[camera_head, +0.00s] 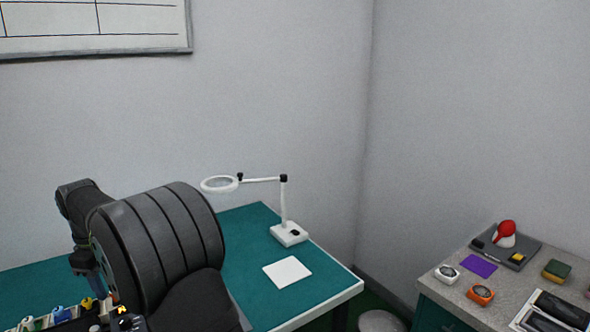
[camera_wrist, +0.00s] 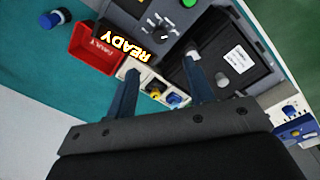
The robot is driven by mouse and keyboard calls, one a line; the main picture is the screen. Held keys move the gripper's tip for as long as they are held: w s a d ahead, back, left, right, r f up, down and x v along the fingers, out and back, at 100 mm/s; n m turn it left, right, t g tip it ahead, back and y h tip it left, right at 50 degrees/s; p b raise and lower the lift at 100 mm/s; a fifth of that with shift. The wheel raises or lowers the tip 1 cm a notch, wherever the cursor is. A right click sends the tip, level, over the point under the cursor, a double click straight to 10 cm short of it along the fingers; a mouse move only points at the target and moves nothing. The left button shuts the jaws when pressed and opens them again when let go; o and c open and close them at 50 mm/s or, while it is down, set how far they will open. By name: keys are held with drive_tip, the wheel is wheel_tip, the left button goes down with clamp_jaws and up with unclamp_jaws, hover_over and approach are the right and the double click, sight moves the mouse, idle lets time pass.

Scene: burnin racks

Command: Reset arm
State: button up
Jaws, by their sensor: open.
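My gripper (camera_wrist: 162,64) shows in the wrist view with its two blue-grey fingers apart and nothing between them. Beyond the fingers is a dark panel with a green button (camera_wrist: 188,3), a black knob (camera_wrist: 160,22) and a lit "READY" sign (camera_wrist: 125,45). The fingers overlap part of this equipment in the picture; I cannot tell how far off it is. In the head view my dark arm is bent over the left part of the green bench, and its fingertips cannot be made out.
A red bin (camera_wrist: 92,48) and a blue-capped part (camera_wrist: 55,18) are at the wrist view's upper left. In the head view, a magnifier lamp (camera_head: 290,234) and white pad (camera_head: 287,271) stand on the green bench (camera_head: 248,232). A grey counter (camera_head: 455,290) with small items is right.

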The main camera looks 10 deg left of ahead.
approach(124, 320)
drive_tip(key=f, duration=0.8)
drive_tip(key=shift+w+f, duration=0.25)
drive_tip(key=shift+a+f, duration=0.1)
drive_tip(key=shift+f, duration=0.05)
drive_tip(key=n, duration=0.8)
wheel_tip(124, 320, up, 14)
drive_tip(key=shift+d+f, duration=0.2)
drive_tip(key=shift+d, duration=0.05)
drive_tip(key=shift+s, duration=0.15)
